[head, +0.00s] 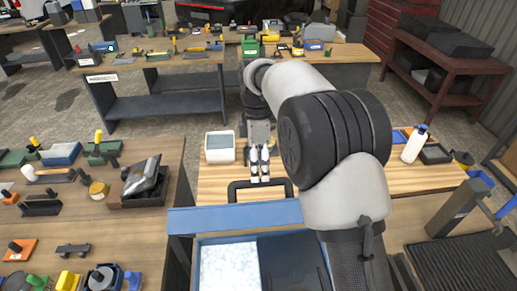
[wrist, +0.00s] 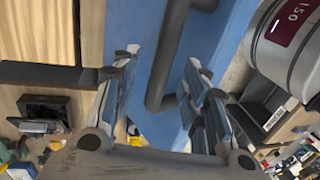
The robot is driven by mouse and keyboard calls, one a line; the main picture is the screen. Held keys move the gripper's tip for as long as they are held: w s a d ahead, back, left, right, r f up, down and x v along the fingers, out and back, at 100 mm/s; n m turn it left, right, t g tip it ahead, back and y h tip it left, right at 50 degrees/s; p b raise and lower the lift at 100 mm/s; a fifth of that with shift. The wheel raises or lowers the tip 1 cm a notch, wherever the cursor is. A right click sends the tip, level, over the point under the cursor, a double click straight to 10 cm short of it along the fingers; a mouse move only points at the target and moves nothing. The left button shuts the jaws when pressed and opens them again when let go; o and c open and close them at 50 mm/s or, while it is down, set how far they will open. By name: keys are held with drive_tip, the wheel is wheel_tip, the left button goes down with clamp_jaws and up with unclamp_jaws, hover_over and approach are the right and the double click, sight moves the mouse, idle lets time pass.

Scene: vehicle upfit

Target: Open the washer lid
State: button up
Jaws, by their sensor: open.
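The washer (head: 197,262) is a blue-rimmed tub at the bottom of the head view, with white, foamy-looking contents and a dark area inside. Its blue lid (head: 235,216) shows as a slanted panel along the tub's far edge; the tub's inside is visible in front of it. A dark loop handle (head: 234,192) sticks out beyond the panel. My gripper (head: 259,174) points down at the handle's far side, fingers apart. In the wrist view, the handle (wrist: 165,75) runs between the open fingers of my gripper (wrist: 160,72), with the blue lid (wrist: 145,35) behind. Contact cannot be told.
A white square container (head: 220,147) stands left of my gripper on the wooden bench (head: 215,185). A white bottle (head: 414,143) stands at right. A left bench holds a dark bin (head: 140,201) and several tools. A dark ribbed tray (head: 455,260) lies at lower right.

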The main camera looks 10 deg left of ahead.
drive_tip(key=v, duration=0.7)
drive_tip(key=shift+r, duration=0.3)
drive_tip(key=shift+s, duration=0.1)
